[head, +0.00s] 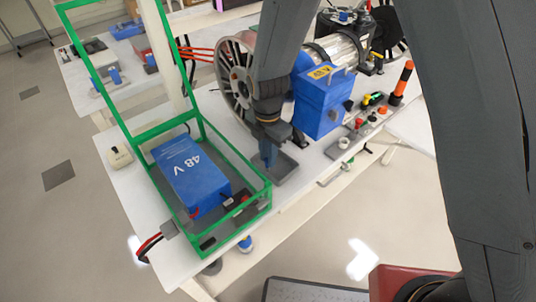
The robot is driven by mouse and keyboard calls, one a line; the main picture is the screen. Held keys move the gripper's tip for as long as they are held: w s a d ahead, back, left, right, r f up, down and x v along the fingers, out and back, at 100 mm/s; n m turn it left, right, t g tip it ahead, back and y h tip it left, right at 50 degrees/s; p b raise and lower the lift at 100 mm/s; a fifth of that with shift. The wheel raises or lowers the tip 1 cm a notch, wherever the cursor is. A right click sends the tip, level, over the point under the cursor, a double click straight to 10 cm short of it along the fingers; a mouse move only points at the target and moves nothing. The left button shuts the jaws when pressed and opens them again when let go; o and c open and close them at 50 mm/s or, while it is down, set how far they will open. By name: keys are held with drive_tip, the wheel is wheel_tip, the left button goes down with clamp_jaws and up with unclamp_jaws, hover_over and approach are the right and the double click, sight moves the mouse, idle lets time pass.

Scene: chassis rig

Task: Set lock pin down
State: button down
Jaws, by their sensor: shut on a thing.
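My gripper (269,147) points down in the head view, between the green frame (269,197) and the blue-cased motor unit (319,103). Its fingers are shut on the lock pin, which is too small and too covered by the fingers to make out clearly. The fingertips are over or at the left end of a small grey tray (286,172) on the white table. I cannot tell whether the pin touches the tray.
A blue 48 V battery (190,172) lies inside the green frame, close left of my gripper. A large spoked wheel (236,77) stands behind it. Small coloured parts and an orange-black cylinder (401,82) are to the right. The white table's front edge (300,193) is near.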

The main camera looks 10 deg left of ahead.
drive_tip(key=c, duration=1.6)
unclamp_jaws()
drive_tip(key=shift+c, duration=0.2)
wheel_tip(320, 180, up, 12)
drive_tip(key=b, duration=0.2)
drive_tip(key=shift+b, duration=0.4)
drive_tip(key=shift+r, duration=0.1)
